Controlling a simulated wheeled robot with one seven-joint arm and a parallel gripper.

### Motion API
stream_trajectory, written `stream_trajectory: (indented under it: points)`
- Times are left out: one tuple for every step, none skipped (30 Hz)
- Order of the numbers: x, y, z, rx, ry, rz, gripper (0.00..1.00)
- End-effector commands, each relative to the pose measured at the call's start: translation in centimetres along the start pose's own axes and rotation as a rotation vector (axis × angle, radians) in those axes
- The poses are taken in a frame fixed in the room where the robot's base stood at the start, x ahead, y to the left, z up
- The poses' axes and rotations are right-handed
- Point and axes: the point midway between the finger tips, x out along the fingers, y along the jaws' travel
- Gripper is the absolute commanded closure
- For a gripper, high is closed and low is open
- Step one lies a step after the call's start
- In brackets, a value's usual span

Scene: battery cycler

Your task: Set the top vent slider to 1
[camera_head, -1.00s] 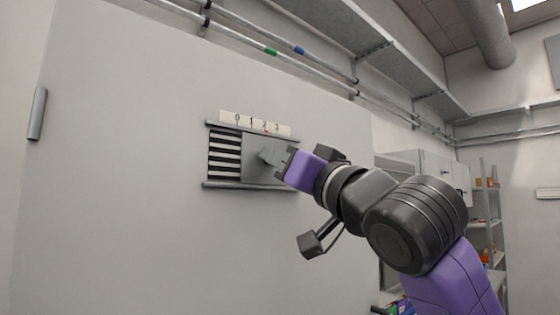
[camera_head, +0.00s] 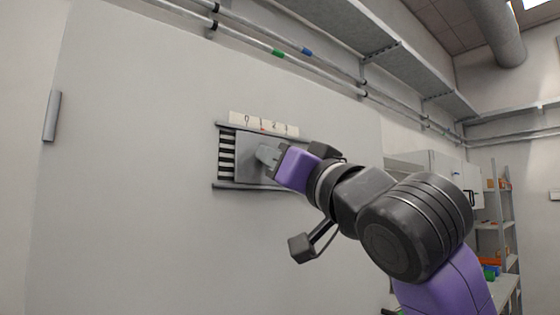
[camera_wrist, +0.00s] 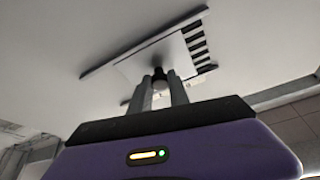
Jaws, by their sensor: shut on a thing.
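The vent slider (camera_head: 247,160) is a grey plate sliding between two horizontal rails on the white panel. Dark slots of the vent (camera_head: 227,155) show to its left. A white scale (camera_head: 263,124) marked 0, 1, 2, 3 sits above it, and a small red mark on the slider's top edge is close to the 1. My gripper (camera_head: 266,156) is shut on the slider's knob, at the plate's right part. In the wrist view my two fingers (camera_wrist: 160,92) close around the dark knob (camera_wrist: 160,75), with the slots (camera_wrist: 196,42) beyond.
A grey handle (camera_head: 52,116) is at the panel's far left. Pipes (camera_head: 290,57) and a shelf (camera_head: 350,40) run above the vent. A shelf rack (camera_head: 497,220) stands at the right. The panel below the vent is clear.

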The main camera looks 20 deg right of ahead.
Motion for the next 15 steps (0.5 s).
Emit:
stream_trajectory:
  points:
    - [0.00,0.07,0.10,0.001,-0.002,0.001,1.00]
    - [0.00,0.07,0.10,0.001,-0.002,0.001,1.00]
    - [0.00,0.08,0.10,0.001,-0.002,0.001,0.76]
    - [0.00,0.08,0.10,0.001,-0.002,0.001,0.70]
    - [0.00,0.08,0.10,0.001,-0.002,0.001,0.64]
    - [0.00,0.08,0.09,0.001,-0.002,0.001,0.57]
    - [0.00,0.08,0.08,0.001,-0.002,0.001,0.56]
    - [0.00,0.08,0.08,0.001,-0.002,0.001,0.56]
    - [0.00,0.08,0.07,0.001,-0.002,0.001,0.56]
    - [0.00,0.08,0.06,0.001,-0.002,0.001,0.56]
    - [0.00,0.08,0.06,0.001,-0.002,0.001,0.56]
    - [0.00,0.08,0.05,0.001,-0.001,0.001,0.56]
    - [0.00,0.08,0.05,0.001,-0.001,0.001,0.56]
    - [0.00,0.08,0.04,0.001,-0.001,0.001,0.56]
    - [-0.04,0.07,0.05,0.001,-0.001,0.001,0.56]
